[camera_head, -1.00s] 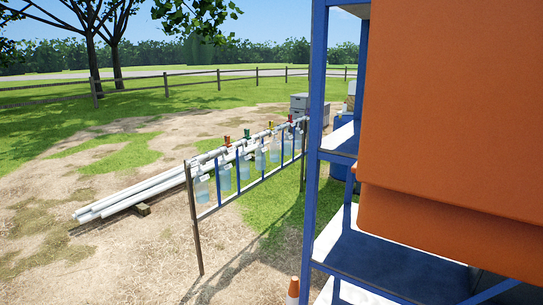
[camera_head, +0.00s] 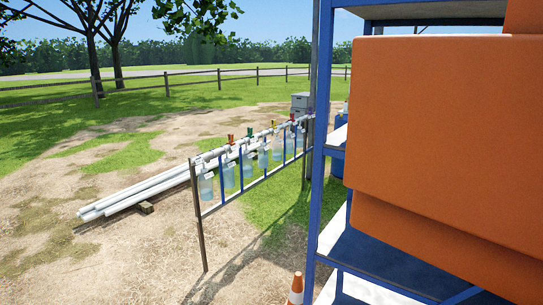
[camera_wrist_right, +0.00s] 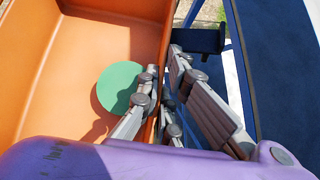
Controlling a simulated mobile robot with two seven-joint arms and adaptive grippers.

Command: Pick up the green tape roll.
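A flat green disc (camera_wrist_right: 119,88), which fits the green tape roll, lies inside an orange bin (camera_wrist_right: 60,75) in the right wrist view. No hole shows in it, and its right edge is partly hidden by a finger. My right gripper (camera_wrist_right: 163,72) has its grey fingers on both sides of the bin's right wall, close against it, and seems clamped on that wall. The fingers are beside the green disc, not around it. In the head view the orange bin (camera_head: 450,130) fills the right side and its inside is hidden. My left gripper is in no view.
A blue shelf rack (camera_head: 319,150) stands right beside and behind the bin. An orange cone (camera_head: 296,288) stands at its foot. A rail with hanging bottles (camera_head: 248,165) and white pipes (camera_head: 150,193) are farther left, with open ground around them.

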